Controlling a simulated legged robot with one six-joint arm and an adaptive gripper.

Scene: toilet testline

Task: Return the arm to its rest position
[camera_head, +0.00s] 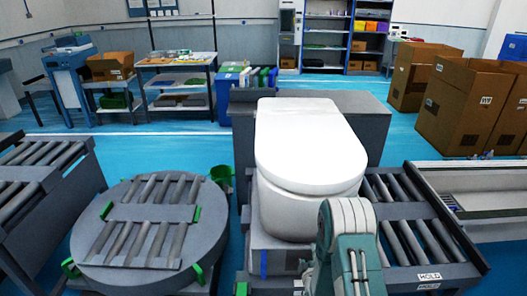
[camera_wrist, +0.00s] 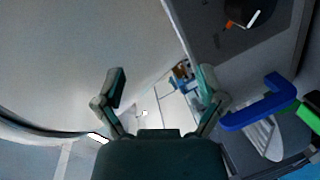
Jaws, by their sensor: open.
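In the wrist view my gripper (camera_wrist: 160,88) is open, its two fingers spread apart with nothing between them. A large pale smooth surface fills the upper left of that view, and I cannot tell how far it is from the fingers. In the head view my arm (camera_head: 348,245) shows at the bottom, in front of the white toilet (camera_head: 310,145). My gripper cannot be made out in the head view. The toilet's lid is down, and it stands on a grey base between roller conveyors.
A round turntable with rollers (camera_head: 140,245) stands left of the toilet. A roller conveyor (camera_head: 415,235) lies to its right. Large cardboard boxes (camera_head: 455,105) stand at the back right. In the wrist view a blue handle-like part (camera_wrist: 258,106) is right of the fingers.

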